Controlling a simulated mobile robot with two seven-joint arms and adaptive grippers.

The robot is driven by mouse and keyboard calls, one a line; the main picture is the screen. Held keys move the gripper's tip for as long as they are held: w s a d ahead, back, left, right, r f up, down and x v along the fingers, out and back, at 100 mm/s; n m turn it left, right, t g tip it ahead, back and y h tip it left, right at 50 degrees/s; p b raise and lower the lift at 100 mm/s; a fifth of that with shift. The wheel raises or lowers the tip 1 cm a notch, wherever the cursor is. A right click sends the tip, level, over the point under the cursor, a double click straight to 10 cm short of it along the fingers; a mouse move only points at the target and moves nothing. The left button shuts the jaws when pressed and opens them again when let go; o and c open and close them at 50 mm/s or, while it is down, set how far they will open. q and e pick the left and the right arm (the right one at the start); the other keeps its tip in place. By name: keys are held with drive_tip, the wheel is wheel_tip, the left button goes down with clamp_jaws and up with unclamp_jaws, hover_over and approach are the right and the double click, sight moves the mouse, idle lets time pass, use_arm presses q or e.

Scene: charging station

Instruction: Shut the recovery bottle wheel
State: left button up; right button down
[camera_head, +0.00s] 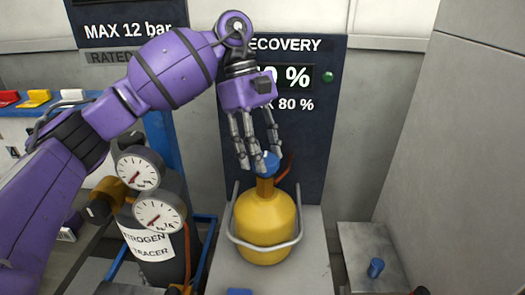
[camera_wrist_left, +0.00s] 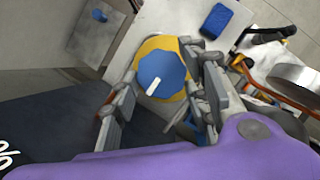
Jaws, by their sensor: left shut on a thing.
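The recovery bottle (camera_head: 264,225) is yellow and stands upright on a light platform inside a metal guard hoop. Its blue wheel (camera_head: 268,163) sits on top of the neck. My left gripper (camera_head: 259,160) comes down from above with its fingers around the wheel, shut on it. In the left wrist view the blue wheel (camera_wrist_left: 162,73) with a white mark lies between the fingers, and the yellow bottle (camera_wrist_left: 150,44) shows below it. My right gripper is not in view.
A dark recovery panel (camera_head: 335,120) with a green light stands behind the bottle. The nitrogen cylinder (camera_head: 155,262) with two gauges (camera_head: 158,217) is to the left. A grey box (camera_head: 365,245) with a blue knob (camera_head: 376,267) is at right, near a wall.

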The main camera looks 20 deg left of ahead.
use_arm(q)
drive_tip(key=o, duration=1.1)
drive_tip(key=shift+w+d, duration=0.1)
drive_tip(key=shift+d, duration=0.05)
drive_tip(key=shift+r, duration=0.2)
drive_tip(key=v, duration=1.1)
drive_tip(key=shift+a+r, duration=0.25)
